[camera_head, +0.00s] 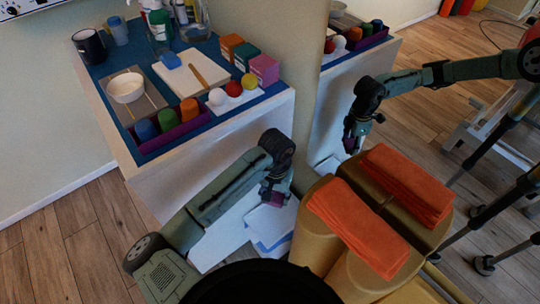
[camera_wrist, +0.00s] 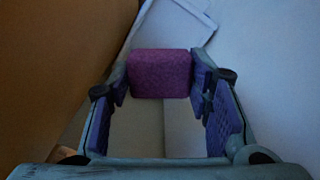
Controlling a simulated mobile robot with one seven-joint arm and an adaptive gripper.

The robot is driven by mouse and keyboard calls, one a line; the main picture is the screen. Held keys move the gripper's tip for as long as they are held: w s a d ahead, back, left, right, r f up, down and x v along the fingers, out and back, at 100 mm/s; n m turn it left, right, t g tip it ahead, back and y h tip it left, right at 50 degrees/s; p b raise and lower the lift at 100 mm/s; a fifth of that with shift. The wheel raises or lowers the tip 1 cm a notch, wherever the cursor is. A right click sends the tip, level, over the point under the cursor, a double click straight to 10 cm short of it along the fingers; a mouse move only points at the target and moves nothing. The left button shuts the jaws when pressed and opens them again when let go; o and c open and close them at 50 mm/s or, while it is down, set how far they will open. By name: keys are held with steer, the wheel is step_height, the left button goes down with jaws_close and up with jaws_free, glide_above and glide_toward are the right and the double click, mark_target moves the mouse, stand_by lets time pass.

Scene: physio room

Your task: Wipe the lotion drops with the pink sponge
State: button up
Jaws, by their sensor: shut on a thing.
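The pink sponge (camera_wrist: 160,73) looks purple-pink and sits between the fingertips of my gripper (camera_wrist: 160,80) in the wrist view. My gripper is shut on its two sides. In the head view, my gripper (camera_head: 275,190) points down in front of the counter, with a small part of the sponge (camera_head: 277,200) showing at its tips. Below it are pale sheets or a flat white item with a blue edge (camera_head: 270,240). I cannot make out any lotion drops in either view.
The counter (camera_head: 140,170) holds a mug (camera_head: 90,46), a white bowl (camera_head: 126,88), a purple tray (camera_head: 178,134) with several coloured pieces, boxes, balls and bottles. Tan bolsters (camera_head: 330,262) with an orange towel (camera_head: 355,225) stand close right. A mirror at right reflects the counter and my arm.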

step_height(320, 180, down, 11)
steer(key=w+d+n, duration=0.1)
steer(key=w+n, duration=0.1)
steer(key=n, duration=0.2)
steer(key=shift+w+d+f+n, duration=0.15)
steer(key=shift+d+n, duration=0.1)
steer(key=shift+n, duration=0.15)
